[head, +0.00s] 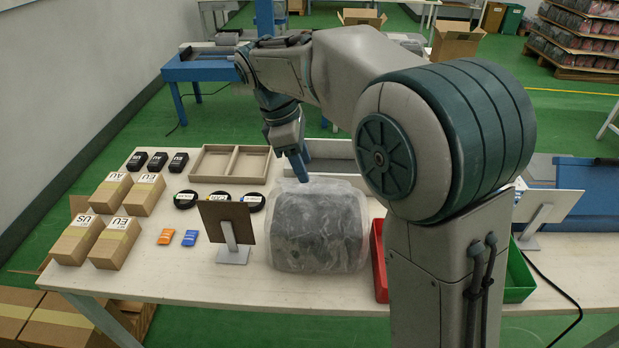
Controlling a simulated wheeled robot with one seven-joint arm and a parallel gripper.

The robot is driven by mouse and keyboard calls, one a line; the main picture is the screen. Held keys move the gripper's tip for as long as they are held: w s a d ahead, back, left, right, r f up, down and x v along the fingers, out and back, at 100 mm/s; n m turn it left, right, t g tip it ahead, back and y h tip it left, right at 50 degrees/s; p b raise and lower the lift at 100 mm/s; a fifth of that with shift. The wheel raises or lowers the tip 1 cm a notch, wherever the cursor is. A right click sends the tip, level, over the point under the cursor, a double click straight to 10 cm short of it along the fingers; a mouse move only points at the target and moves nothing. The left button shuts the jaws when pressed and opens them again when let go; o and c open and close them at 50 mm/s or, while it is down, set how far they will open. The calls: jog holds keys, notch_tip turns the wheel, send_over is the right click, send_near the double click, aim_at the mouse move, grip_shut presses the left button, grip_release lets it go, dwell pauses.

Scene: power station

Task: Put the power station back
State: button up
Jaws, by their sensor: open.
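A bulky dark object wrapped in cloudy plastic (319,232) stands on the pale table (190,278), near its front edge and right of centre; it looks like the power station, though the wrap blurs its details. My gripper (300,168) points down at the far top edge of the wrapped object. Its blue fingers are open, seen almost edge-on, and nothing shows between them. I cannot tell whether the fingertips touch the wrap. A grey open tray (334,147) lies behind the object, partly hidden by my arm.
A small upright panel on a stand (230,228) is close left of the wrapped object. A red bin (379,258) is close right, with a green bin (520,272) beyond my arm. Labelled boxes (112,190), black discs and a two-compartment wooden tray (230,147) occupy the left.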

jog(key=s+d+m+t+y, duration=0.1)
jog(key=s+d+m+y, duration=0.1)
jog(key=s+d+m, duration=0.7)
jog(key=s+d+f+m+t+y, duration=0.1)
jog(key=s+d+f+m+t, duration=0.1)
jog(key=s+d+f+m, duration=0.3)
jog(key=s+d+m, duration=0.3)
jog(key=s, duration=0.1)
jog(key=shift+s+d+f+m, duration=0.15)
jog(key=shift+s+f+m, duration=0.25)
dwell(0.5)
